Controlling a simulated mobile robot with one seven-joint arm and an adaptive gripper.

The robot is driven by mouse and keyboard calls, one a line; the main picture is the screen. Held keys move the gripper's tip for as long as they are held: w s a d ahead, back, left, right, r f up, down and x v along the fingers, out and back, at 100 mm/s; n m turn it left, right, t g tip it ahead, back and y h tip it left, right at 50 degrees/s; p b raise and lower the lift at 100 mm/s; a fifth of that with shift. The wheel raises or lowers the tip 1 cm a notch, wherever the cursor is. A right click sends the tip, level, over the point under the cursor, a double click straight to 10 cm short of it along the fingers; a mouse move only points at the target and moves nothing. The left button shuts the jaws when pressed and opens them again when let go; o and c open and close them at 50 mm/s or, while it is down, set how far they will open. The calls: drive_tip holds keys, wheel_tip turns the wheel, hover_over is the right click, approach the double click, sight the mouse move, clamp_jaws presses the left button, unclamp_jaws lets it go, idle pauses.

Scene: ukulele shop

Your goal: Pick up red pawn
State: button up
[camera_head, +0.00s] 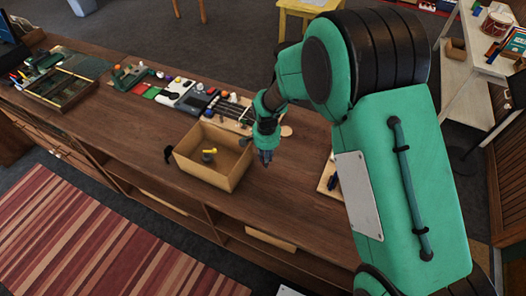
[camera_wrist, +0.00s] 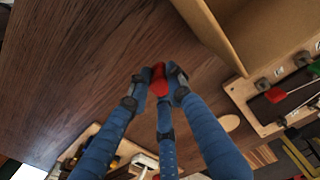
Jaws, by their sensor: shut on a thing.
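The red pawn (camera_wrist: 158,78) sits between the fingertips of my gripper (camera_wrist: 158,92) in the wrist view. The blue fingers are closed around it. The wooden counter shows behind it, and I cannot tell whether the pawn touches the counter. In the head view my gripper (camera_head: 265,156) points down just right of the open box, and the pawn cannot be made out there.
An open cardboard box (camera_head: 238,168) stands beside my gripper, with a yellow-and-dark item (camera_head: 209,153) inside. Several tools and small items line the counter's back. A light wooden board (camera_head: 327,178) lies to the right. Bare counter (camera_head: 130,135) shows left of the box.

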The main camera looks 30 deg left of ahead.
drive_tip(key=shift+s+d+r, duration=0.15)
drive_tip(key=shift+s+d, duration=0.85)
drive_tip(key=shift+s, duration=0.2)
drive_tip(key=shift+s+d+r, duration=0.15)
drive_tip(key=shift+s+d, duration=0.85)
drive_tip(key=shift+s, duration=0.15)
drive_tip(key=shift+w, duration=0.2)
